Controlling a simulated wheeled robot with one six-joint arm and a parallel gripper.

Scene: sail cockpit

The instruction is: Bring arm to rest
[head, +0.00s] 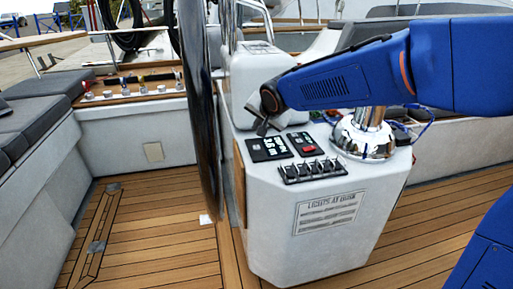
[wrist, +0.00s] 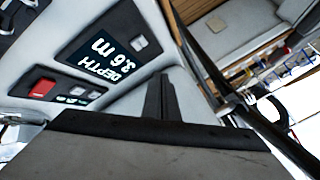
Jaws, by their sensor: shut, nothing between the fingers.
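My blue arm (head: 345,80) reaches in from the right over the white console. My gripper (head: 262,127) hangs at its end, just above the console top by the black display panel (head: 268,147). The fingers are together with nothing between them. In the wrist view, the dark closed fingers (wrist: 161,98) stand up in the middle, in front of the console. The display there reads "DEPTH 3.6 m" (wrist: 108,55). I cannot tell whether the fingertips touch the console.
The console (head: 300,225) carries a red-switch panel (head: 306,145), a row of switches (head: 313,170) and a chrome post base (head: 362,138). A large dark wheel (head: 200,110) stands close left of my gripper. Teak floor (head: 150,225) lies open at left.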

